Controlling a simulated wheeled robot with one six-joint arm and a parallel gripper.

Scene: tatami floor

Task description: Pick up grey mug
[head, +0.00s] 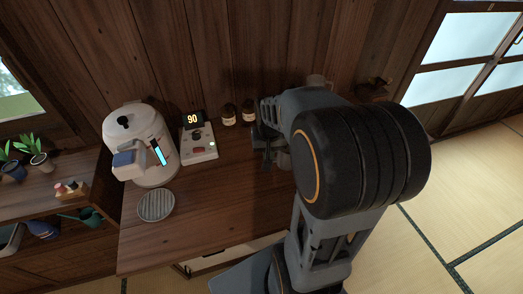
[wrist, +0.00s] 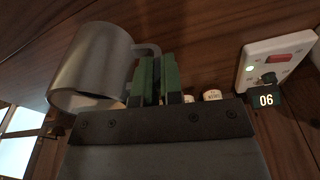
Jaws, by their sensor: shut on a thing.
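The grey mug (wrist: 92,62) is at the left of the wrist view, with its handle (wrist: 150,50) toward my gripper. My gripper (wrist: 158,78) has green fingers closed on the handle, and the mug's body is beside the fingers. The wrist view is roughly upside down, with the mug's rim toward the bottom of the picture. In the head view my arm covers most of the gripper and mug. I cannot tell whether the mug touches the counter.
The wooden counter (head: 222,208) holds a white kettle (head: 150,170), a control panel (head: 199,145) reading 90, a round grate (head: 156,205) and two small jars (head: 229,115). The counter's front middle is clear.

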